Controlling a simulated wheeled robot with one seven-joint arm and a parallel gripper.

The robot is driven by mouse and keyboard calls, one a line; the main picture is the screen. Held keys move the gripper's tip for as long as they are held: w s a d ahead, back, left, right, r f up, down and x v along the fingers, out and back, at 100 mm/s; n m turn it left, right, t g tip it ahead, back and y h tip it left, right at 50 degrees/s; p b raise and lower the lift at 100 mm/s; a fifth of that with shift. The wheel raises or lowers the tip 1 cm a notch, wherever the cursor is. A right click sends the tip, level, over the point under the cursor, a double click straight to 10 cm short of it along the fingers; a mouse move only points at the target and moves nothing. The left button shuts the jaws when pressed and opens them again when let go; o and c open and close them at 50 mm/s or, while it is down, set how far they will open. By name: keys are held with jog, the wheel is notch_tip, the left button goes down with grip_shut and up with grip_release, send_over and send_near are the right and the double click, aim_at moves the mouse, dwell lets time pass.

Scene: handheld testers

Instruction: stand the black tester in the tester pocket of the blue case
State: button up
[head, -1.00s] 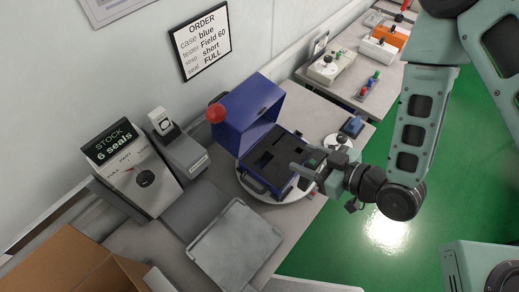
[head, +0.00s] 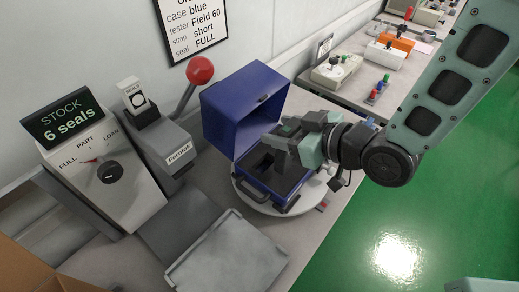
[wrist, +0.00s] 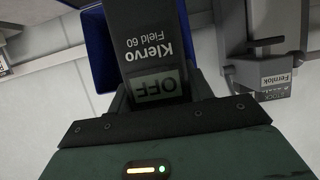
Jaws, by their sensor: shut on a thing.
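The blue case (head: 288,203) stands open on a round white turntable, with its lid (head: 243,112) raised at the back and a dark insert inside. My gripper (head: 292,148) is over the case and shut on the black tester. In the wrist view the tester (wrist: 155,40) is between the fingers, marked Klervo Field 60, with a display reading OFF. The blue of the case (wrist: 97,55) shows behind it. My gripper hides the tester's lower end and part of the insert, so I cannot tell whether it touches the pocket.
A seal press with a red-knobbed lever (head: 200,70) and a stock box (head: 105,170) stand left of the case. A grey tray (head: 228,255) lies in front. The order sign (head: 192,25) hangs behind. More testers (head: 336,68) sit on the far bench.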

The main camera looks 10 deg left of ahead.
jog(key=shift+a+f+b, duration=0.1)
jog(key=shift+f+b, duration=0.15)
jog(key=shift+b, duration=0.25)
jog(key=w+a+p, duration=0.2)
jog(key=w+a, duration=0.1)
jog(key=a, duration=0.2)
notch_tip(320, 180, down, 7)
jog(key=b, duration=0.5)
jog(key=shift+a+r, duration=0.1)
jog(key=shift+r, duration=0.15)
jog(key=o, duration=0.8)
jog(key=shift+c, duration=0.2)
